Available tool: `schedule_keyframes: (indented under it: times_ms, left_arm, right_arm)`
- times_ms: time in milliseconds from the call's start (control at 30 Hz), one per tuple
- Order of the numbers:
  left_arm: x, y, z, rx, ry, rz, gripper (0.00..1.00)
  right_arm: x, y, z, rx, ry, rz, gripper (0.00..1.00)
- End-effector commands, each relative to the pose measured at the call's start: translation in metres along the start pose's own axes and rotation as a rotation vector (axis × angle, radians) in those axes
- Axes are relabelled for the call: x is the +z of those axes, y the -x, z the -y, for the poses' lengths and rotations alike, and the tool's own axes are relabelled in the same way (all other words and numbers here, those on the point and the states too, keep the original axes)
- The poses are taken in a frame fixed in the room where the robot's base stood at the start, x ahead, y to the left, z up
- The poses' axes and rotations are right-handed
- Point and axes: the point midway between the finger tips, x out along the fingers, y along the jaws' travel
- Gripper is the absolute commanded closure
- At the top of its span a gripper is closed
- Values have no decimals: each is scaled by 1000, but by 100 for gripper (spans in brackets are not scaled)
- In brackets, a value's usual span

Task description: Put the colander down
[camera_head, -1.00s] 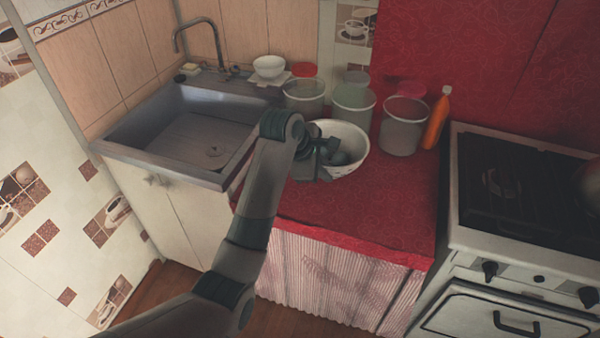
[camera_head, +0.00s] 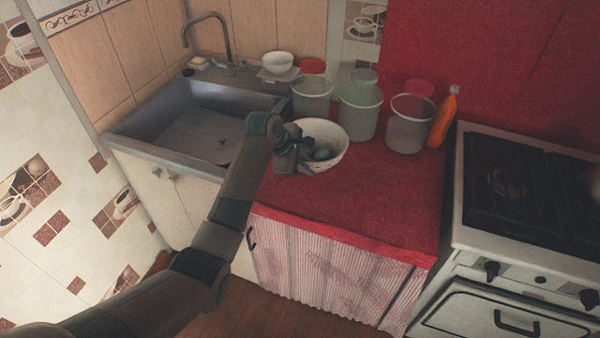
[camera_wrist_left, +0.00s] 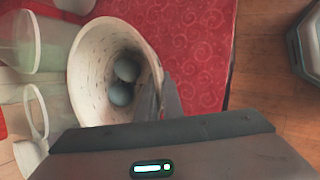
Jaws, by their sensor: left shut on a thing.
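The white colander (camera_head: 336,137) is at the counter's left part, in front of the buckets and near the sink. It holds round grey-green things (camera_head: 322,154); two show in the left wrist view. My left gripper (camera_head: 303,152) is shut on the colander's near-left rim. In the left wrist view the fingers (camera_wrist_left: 160,97) pinch the rim of the colander (camera_wrist_left: 88,60). I cannot tell whether its base touches the red counter (camera_head: 370,205). My right gripper is not in view.
Three buckets (camera_head: 408,128) stand behind the colander, with an orange bottle (camera_head: 444,118) beside them. The metal sink (camera_head: 190,125) is on the left and a white stove (camera_head: 520,215) on the right. The counter's front and right are clear.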

Motion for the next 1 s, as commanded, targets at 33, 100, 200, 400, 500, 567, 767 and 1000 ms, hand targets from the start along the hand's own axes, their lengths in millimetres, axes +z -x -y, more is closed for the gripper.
schedule_keyframes:
  times_ms: [33, 100, 200, 400, 500, 567, 767, 1000]
  left_arm:
    - [-10, -2, -4, 1, 2, -3, 100]
    - [-18, -6, -7, 1, 0, -1, 100]
    - [-27, -10, -9, 2, -1, -1, 100]
    - [-30, -12, -10, 2, -1, 1, 100]
    - [-30, -12, -10, 3, -1, 1, 100]
    - [-30, -12, -10, 3, -1, 1, 100]
    - [-34, -21, -5, 1, 0, 0, 100]
    - [-43, -44, 6, 1, -1, 0, 100]
  right_arm:
    - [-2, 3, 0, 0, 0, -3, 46]
    - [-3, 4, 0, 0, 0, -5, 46]
    - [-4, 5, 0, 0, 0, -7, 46]
    - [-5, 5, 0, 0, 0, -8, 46]
    - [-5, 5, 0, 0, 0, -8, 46]
    - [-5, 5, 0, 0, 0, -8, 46]
    - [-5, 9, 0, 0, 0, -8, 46]
    - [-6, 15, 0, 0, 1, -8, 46]
